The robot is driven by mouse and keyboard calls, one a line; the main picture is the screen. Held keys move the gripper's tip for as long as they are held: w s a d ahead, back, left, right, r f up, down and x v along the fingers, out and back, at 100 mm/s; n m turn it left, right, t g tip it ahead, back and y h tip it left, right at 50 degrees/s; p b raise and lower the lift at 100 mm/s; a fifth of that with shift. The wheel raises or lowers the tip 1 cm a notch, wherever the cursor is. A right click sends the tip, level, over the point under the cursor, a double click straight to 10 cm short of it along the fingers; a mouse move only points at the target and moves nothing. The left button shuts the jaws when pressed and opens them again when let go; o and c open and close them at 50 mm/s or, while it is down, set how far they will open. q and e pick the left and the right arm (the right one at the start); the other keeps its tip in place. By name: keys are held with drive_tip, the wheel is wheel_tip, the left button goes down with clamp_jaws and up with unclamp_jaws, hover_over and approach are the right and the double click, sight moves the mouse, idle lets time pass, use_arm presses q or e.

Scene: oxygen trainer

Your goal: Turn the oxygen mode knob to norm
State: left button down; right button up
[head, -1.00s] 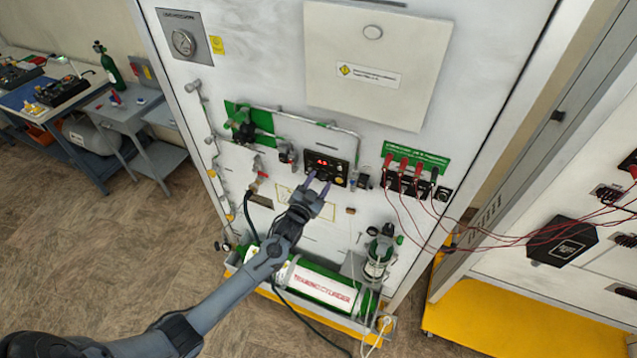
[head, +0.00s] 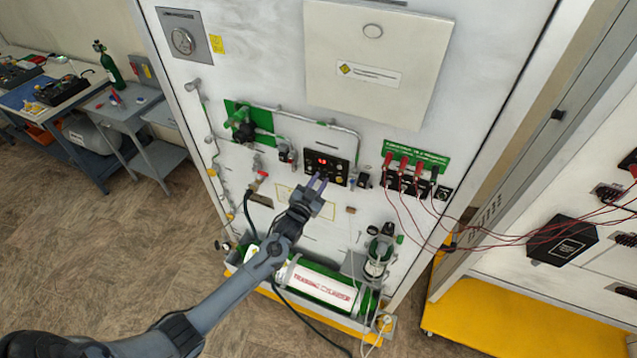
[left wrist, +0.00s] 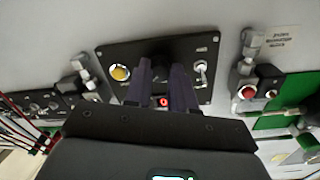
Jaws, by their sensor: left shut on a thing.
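The black oxygen control panel (head: 341,164) is on the white trainer wall, with a red lit display. It also shows in the left wrist view (left wrist: 209,48), where it appears upside down. My left gripper (head: 319,178) reaches the panel's lower edge, its fingers close together. In the left wrist view the fingers (left wrist: 160,76) stand on either side of a dark knob (left wrist: 160,70) and are shut on it. The knob is mostly hidden, so its pointer and setting cannot be read. My right gripper is not in view.
A yellow button (left wrist: 121,73) and a toggle switch (left wrist: 201,70) flank the knob closely. Red cables (head: 404,195) hang to the right of the panel. A green training cylinder (head: 318,285) lies below. Pipes and valves are on the left.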

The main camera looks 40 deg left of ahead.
use_arm(q)
drive_tip(key=n, duration=0.5)
drive_tip(key=shift+f+b, duration=0.1)
drive_tip(key=shift+b, duration=0.3)
drive_tip(key=n, duration=0.6)
drive_tip(key=shift+d, duration=0.1)
drive_tip(key=n, duration=0.5)
drive_tip(key=shift+n+y, duration=0.3)
drive_tip(key=shift+y, duration=0.1)
drive_tip(key=n, duration=0.3)
drive_tip(key=shift+n, duration=1.1)
drive_tip(key=c, duration=0.9)
unclamp_jaws()
drive_tip(key=shift+c, duration=0.2)
